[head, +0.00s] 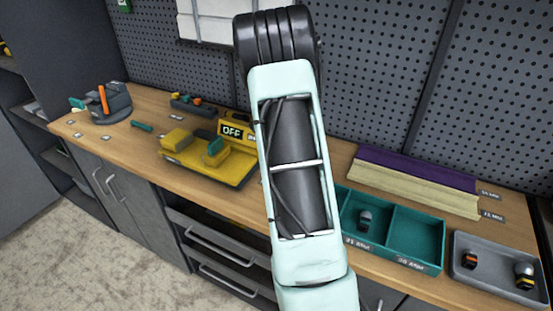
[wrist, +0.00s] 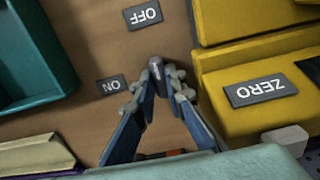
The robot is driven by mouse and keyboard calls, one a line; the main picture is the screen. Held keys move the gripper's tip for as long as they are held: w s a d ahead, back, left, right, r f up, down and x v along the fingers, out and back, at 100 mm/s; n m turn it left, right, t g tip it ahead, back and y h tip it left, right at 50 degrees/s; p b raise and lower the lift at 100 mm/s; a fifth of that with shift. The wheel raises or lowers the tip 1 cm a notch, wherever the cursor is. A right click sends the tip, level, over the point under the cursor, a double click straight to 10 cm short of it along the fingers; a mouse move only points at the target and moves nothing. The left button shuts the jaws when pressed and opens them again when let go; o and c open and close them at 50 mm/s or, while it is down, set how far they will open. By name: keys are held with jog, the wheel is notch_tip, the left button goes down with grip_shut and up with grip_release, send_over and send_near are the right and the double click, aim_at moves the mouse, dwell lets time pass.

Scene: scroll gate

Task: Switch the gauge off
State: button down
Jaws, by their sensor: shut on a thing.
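The yellow gauge (head: 246,172) stands on the bench in the head view, and its upright display (head: 231,131) reads OFF. In the wrist view, its yellow body (wrist: 225,115) with a ZERO plate (wrist: 261,88) is at the right. An OFF plate (wrist: 143,14) and an ON plate (wrist: 111,86) lie on the wood to its left. My gripper (wrist: 160,84) is shut on a small dark grey switch knob (wrist: 155,64) beside these plates. The fingers hide the knob's lower part, so its exact setting cannot be told. In the head view my arm hides the gripper.
A teal two-part tray (head: 419,235) and a grey tray (head: 485,252) stand to the right with small objects inside. Purple (head: 415,167) and cream (head: 412,187) strips lie behind. A dark holder (head: 107,104) stands far left. The pegboard bounds the back.

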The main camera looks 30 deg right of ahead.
dwell(0.3)
jog(key=c, duration=2)
grip_release()
jog(key=shift+o, duration=0.2)
